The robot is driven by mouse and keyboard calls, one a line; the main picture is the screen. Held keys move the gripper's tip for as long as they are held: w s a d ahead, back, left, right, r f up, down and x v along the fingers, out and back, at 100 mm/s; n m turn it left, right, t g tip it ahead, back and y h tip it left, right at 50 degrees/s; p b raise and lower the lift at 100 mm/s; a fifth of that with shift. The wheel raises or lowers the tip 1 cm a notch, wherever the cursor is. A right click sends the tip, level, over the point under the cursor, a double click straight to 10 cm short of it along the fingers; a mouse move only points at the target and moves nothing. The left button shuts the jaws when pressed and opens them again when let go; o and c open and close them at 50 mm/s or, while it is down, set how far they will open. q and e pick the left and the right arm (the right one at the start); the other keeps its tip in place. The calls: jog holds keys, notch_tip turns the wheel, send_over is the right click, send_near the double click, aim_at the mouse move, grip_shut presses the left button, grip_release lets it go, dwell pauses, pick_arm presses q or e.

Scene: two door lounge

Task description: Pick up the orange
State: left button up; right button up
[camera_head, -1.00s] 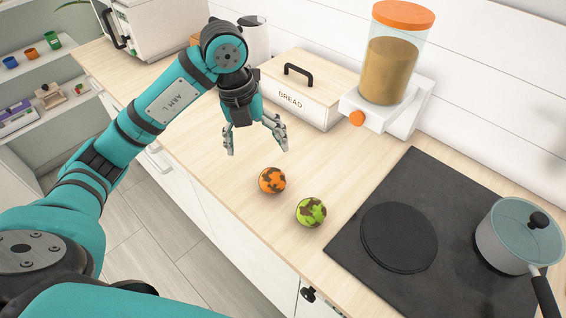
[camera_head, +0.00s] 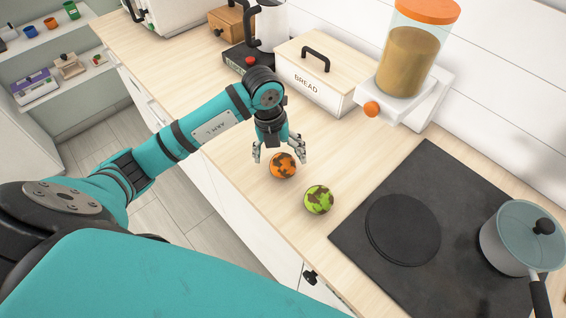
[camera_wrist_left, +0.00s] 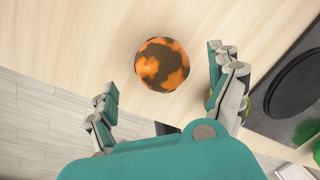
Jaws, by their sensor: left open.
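The orange (camera_head: 283,165), mottled with dark brown patches, rests on the wooden counter. My left gripper (camera_head: 279,158) is open just above and behind it in the head view, with its fingers on either side of the orange's upper part. In the left wrist view the orange (camera_wrist_left: 162,64) shows whole, ahead of the two spread fingers (camera_wrist_left: 168,92) and nearer the right one. No finger is seen closed on it. My right gripper is not in view.
A green, brown-patched fruit (camera_head: 319,199) lies close to the orange, to its lower right. A black cooktop (camera_head: 350,238) with a pot (camera_head: 510,240) is at the right. A bread box (camera_head: 312,82) and a dispenser (camera_head: 410,60) stand behind. The counter's front edge is near.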

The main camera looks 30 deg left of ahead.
aim_at(281, 159)
pick_arm(q)
jog(key=f+p, duration=0.1)
jog(key=f, duration=0.2)
jog(key=shift+w+d+f+p, duration=0.1)
jog(key=shift+d+f+p, duration=0.25)
jog(key=shift+d+p, duration=0.05)
jog(key=shift+f, duration=0.6)
jog(key=c, duration=1.4)
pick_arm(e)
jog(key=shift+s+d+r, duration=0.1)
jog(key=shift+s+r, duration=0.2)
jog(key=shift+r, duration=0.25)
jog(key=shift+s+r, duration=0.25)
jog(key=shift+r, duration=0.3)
